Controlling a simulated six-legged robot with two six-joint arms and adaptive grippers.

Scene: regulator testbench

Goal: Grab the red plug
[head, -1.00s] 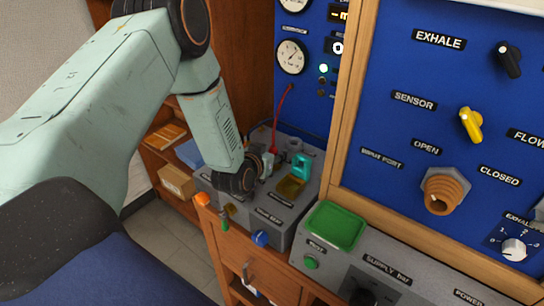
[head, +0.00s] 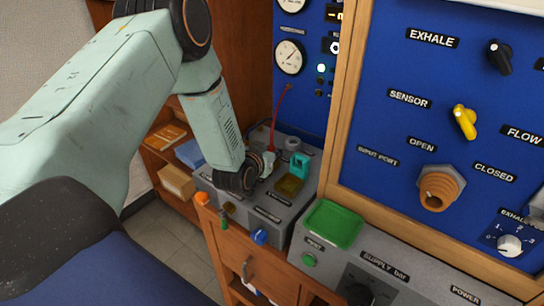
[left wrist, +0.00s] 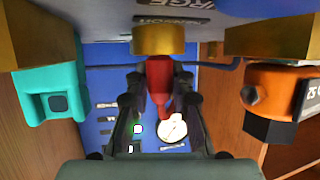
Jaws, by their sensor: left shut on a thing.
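The red plug (left wrist: 158,80) stands between the two dark fingers of my left gripper (left wrist: 158,108) in the left wrist view. The fingers are shut on it. Its wide end meets a brass fitting (left wrist: 158,40), and I cannot tell whether it is seated there. In the head view my left gripper (head: 266,164) is low over the grey box (head: 288,222), beside a teal connector (head: 299,165). My right gripper is not in view.
In the left wrist view, a teal block (left wrist: 45,92) is at the left and an orange block (left wrist: 282,92) at the right, close to the gripper. A green tray (head: 333,224) lies on the grey console. The blue panel (head: 400,125) stands behind.

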